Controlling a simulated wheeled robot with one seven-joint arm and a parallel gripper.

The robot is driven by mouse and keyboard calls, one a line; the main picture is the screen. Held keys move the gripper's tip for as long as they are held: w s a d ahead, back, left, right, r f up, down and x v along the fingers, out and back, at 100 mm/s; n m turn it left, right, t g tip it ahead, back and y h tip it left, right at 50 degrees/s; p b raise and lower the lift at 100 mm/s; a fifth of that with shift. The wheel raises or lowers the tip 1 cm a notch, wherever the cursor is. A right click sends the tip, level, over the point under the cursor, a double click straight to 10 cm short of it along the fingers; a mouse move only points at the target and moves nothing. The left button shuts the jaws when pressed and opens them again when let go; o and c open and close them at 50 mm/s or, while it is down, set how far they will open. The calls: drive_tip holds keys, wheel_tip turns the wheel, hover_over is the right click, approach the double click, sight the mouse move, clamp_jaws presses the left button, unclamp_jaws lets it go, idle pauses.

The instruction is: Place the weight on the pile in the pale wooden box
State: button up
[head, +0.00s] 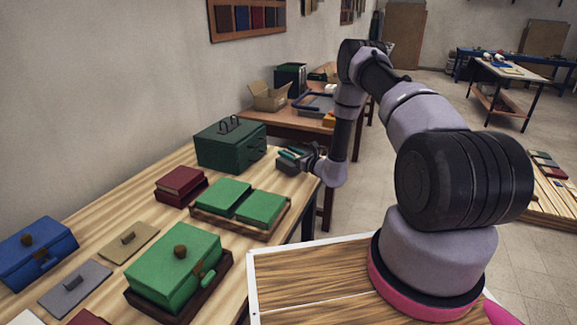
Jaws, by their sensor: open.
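Two flat plates with small grip knobs lie on the table, and either could be the weight: a grey one (75,289) at the front left and a tan one (128,244) behind it. A shallow wooden tray (240,235) holds two green piles (223,197) side by side; I cannot tell whether it is the pale wooden box. My gripper (288,158) is open over the table's far right end, right of the dark green box and beyond the tray. It is small in the picture, with dark teal at its tip; I cannot tell whether anything lies between the fingers.
A dark green box (231,146) with handles and a dark red stack (181,184) stand behind the tray. A green block with a knob (175,262) sits in a dark wooden tray (190,302) in front. A blue box (36,252) stands at left. Another table (290,122) stands behind.

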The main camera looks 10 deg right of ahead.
clamp_jaws()
idle(1.3)
drive_tip(key=shift+r, duration=0.1)
